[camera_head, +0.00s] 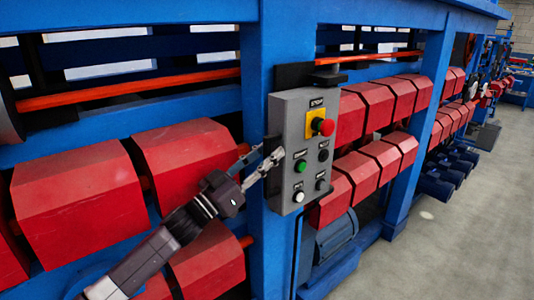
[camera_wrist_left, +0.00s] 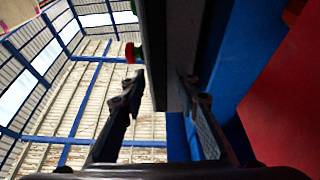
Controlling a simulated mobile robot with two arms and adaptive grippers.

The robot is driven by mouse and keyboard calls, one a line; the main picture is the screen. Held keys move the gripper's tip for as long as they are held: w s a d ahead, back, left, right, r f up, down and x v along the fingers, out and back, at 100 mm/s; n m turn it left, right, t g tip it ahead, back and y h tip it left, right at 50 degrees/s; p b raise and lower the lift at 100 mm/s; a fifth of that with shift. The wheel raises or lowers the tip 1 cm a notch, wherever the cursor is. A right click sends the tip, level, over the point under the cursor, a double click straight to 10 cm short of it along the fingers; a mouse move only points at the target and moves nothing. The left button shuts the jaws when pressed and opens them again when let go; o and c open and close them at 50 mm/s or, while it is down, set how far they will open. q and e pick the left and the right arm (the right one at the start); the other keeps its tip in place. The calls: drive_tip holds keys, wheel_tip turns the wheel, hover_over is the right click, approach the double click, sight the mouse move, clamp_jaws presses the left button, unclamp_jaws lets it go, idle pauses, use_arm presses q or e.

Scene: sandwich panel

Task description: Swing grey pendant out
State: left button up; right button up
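The grey pendant (camera_head: 288,150) is a box with a red button on a yellow plate, a green button, a white button and black ones. It hangs upright in front of a blue post. My left gripper (camera_head: 260,162) is at its left side, fingers apart. In the left wrist view the pendant's edge (camera_wrist_left: 167,60) lies between the two fingers (camera_wrist_left: 162,103), one on the button side and one on the side toward the blue machine. I see a gap by the button-side finger; contact on the other side cannot be told. My right gripper is out of view.
A blue post (camera_head: 257,90) stands right behind the pendant. Red roller blocks (camera_head: 75,195) fill the machine frame on both sides. An orange bar (camera_head: 130,90) runs above them. Open grey floor (camera_head: 430,230) lies at the right.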

use_arm(q)
clamp_jaws()
drive_tip(key=shift+s+d+f, duration=0.1)
